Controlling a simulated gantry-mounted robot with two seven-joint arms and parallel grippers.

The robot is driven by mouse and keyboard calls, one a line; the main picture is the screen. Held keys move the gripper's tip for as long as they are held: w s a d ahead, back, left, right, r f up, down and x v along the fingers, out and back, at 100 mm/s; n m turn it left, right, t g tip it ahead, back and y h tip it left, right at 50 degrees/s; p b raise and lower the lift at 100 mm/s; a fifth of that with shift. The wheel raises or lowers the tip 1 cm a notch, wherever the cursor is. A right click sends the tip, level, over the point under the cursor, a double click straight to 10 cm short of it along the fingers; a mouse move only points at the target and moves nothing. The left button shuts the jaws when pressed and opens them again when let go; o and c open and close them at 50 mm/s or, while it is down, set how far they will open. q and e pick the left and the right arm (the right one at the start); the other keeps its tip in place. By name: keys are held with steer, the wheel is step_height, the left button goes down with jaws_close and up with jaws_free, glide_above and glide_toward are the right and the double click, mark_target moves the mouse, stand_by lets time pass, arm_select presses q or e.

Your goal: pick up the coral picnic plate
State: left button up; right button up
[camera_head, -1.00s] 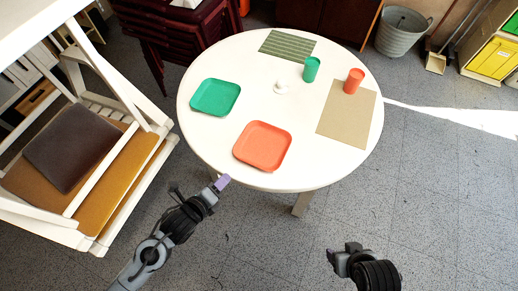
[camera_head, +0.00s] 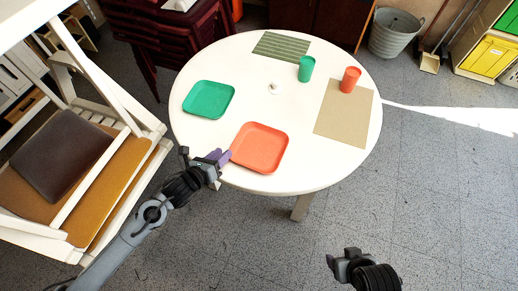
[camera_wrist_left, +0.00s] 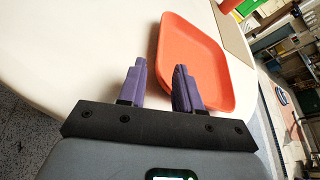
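The coral picnic plate (camera_head: 259,148) is a square tray with rounded corners. It lies flat near the front edge of the round white table (camera_head: 215,60). In the left wrist view the plate (camera_wrist_left: 192,58) is just ahead of the fingers and to the right. My left gripper (camera_head: 222,157) is at the plate's left edge. Its purple fingers (camera_wrist_left: 160,85) are apart with nothing held between them. The right finger overlaps the plate's near rim in the wrist view; I cannot tell if they touch. My right gripper (camera_head: 341,255) is low at the front, away from the table; its fingers are unclear.
A green plate (camera_head: 209,99), a green cup (camera_head: 306,69), a coral cup (camera_head: 350,80), a small white object (camera_head: 274,88), a striped mat (camera_head: 282,46) and a tan mat (camera_head: 343,112) are on the table. A white wooden chair (camera_head: 100,190) stands at left.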

mark_target(231, 147)
arm_select(q)
steer(key=b+x, duration=0.1)
steer(key=x, duration=0.4)
steer(key=shift+a, duration=0.1)
jaws_close()
